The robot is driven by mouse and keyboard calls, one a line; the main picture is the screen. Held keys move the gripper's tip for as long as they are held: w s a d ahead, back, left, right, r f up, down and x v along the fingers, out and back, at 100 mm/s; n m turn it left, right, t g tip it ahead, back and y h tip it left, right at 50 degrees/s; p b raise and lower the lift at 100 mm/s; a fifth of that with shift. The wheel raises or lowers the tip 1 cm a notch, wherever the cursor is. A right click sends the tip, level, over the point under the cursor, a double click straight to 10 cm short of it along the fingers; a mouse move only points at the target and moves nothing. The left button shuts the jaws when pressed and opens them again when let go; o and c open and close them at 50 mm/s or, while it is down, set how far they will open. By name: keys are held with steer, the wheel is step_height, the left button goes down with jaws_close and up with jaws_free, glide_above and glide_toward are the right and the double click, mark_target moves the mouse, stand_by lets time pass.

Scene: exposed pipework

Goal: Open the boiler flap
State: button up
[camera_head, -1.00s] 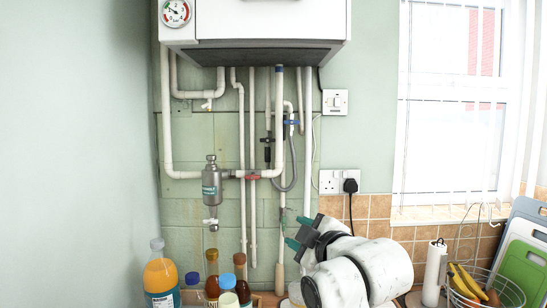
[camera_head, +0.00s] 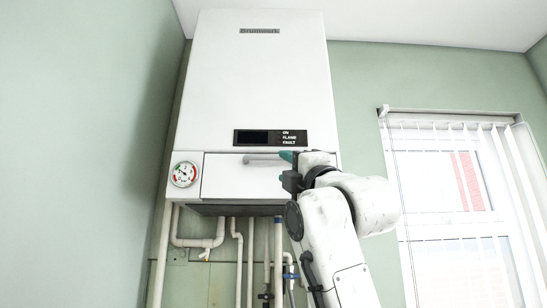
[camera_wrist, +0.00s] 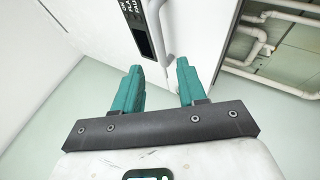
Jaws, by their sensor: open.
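The boiler (camera_head: 262,75) is a tall white box on the wall. Its flap (camera_head: 235,182) is a white panel low on the front and looks shut. A grey bar handle (camera_head: 262,160) runs along the flap's upper edge. My gripper (camera_head: 287,156) is at the right end of the handle. In the wrist view, the teal fingers of my gripper (camera_wrist: 158,68) are apart, and the handle (camera_wrist: 165,30) stands just ahead, in line with the gap between them. I cannot tell whether they touch it. My arm hides the flap's right part.
A black display panel (camera_head: 270,138) sits just above the flap. A round gauge (camera_head: 184,174) is left of the flap. White pipes (camera_head: 239,260) run down below the boiler. A window with blinds (camera_head: 455,200) is to the right. The left wall is bare.

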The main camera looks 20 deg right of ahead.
mark_target(271, 159)
steer(key=p+x, duration=0.3)
steer(key=x, duration=0.5)
steer(key=shift+w, duration=0.1)
steer(key=shift+c, duration=0.4)
jaws_close()
